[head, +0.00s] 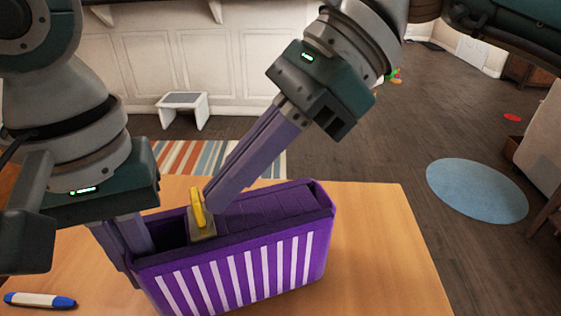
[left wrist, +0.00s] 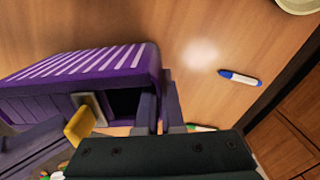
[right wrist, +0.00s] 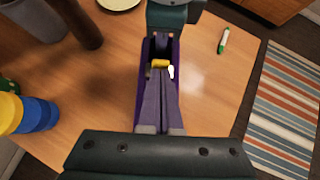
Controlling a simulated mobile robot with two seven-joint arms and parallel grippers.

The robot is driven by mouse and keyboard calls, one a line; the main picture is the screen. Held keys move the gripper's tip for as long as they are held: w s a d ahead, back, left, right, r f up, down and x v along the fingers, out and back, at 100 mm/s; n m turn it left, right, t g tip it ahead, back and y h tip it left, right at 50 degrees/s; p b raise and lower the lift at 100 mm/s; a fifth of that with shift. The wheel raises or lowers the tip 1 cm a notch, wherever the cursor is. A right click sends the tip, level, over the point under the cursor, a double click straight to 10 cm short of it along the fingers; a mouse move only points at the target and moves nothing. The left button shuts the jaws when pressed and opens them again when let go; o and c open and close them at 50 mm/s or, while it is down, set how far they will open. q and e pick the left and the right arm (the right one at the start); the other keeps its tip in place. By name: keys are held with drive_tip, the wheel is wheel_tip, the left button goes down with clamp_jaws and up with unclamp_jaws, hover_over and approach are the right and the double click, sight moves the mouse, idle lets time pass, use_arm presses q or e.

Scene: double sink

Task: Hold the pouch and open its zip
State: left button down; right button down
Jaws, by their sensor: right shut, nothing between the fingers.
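The purple pouch (head: 285,258) with white stripes stands upright on the table. A yellow zip pull (head: 197,207) on a grey slider sits on its top, left of the middle. The top is open and dark between the slider and the left end; right of the slider it looks closed. My left gripper (head: 124,245) is at the left end of the pouch, its fingers on either side of the end wall; it also shows in the left wrist view (left wrist: 160,105). My right gripper (head: 210,208) is shut and empty, its fingertips right beside the pull. Whether they touch it is unclear.
A blue-and-white marker (head: 40,300) lies on the table (head: 385,240) left of the pouch. A green-and-white marker (right wrist: 223,41) and a pale plate (right wrist: 119,3) show in the right wrist view. Blue and yellow round objects (right wrist: 38,115) stand at its left. The table right of the pouch is clear.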

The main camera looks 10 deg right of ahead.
drive_tip(key=a, duration=0.3)
drive_tip(key=shift+s, duration=0.2)
drive_tip(key=shift+d, duration=0.1)
drive_tip(key=d+f+v, duration=0.2)
drive_tip(key=v, duration=1.1)
drive_tip(key=shift+w+f, duration=0.1)
